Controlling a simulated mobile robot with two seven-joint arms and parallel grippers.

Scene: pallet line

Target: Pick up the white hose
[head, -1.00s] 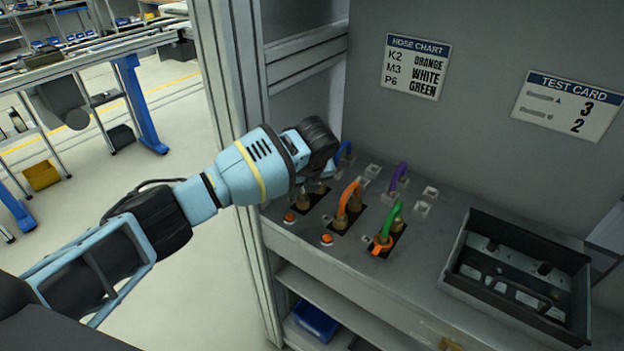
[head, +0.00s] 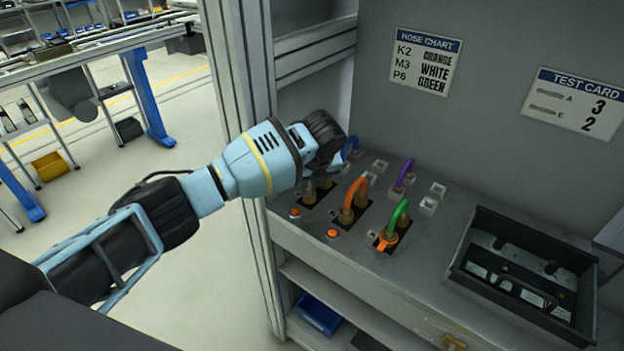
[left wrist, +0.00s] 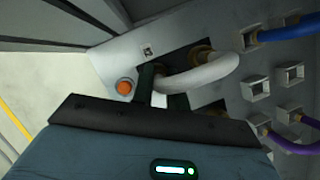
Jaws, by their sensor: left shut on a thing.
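The white hose (left wrist: 208,74) is a short bent tube in the left wrist view, with brass fittings at a dark plate on the grey bench. My left gripper (left wrist: 162,97) is shut on it near one end, its dark fingers on the hose. In the head view my left gripper (head: 318,172) is at the left end of the bench and its wrist hides the white hose. Brass fittings (head: 309,192) show just below it. Both hose ends still appear to be at the plate. My right gripper is not in view.
An orange hose (head: 355,190), a green hose (head: 398,214), a purple hose (head: 405,171) and a blue hose (head: 349,148) stand close by. Orange buttons (head: 332,234) line the front. A black tray (head: 470,262) is at right. A metal post (head: 238,130) stands left.

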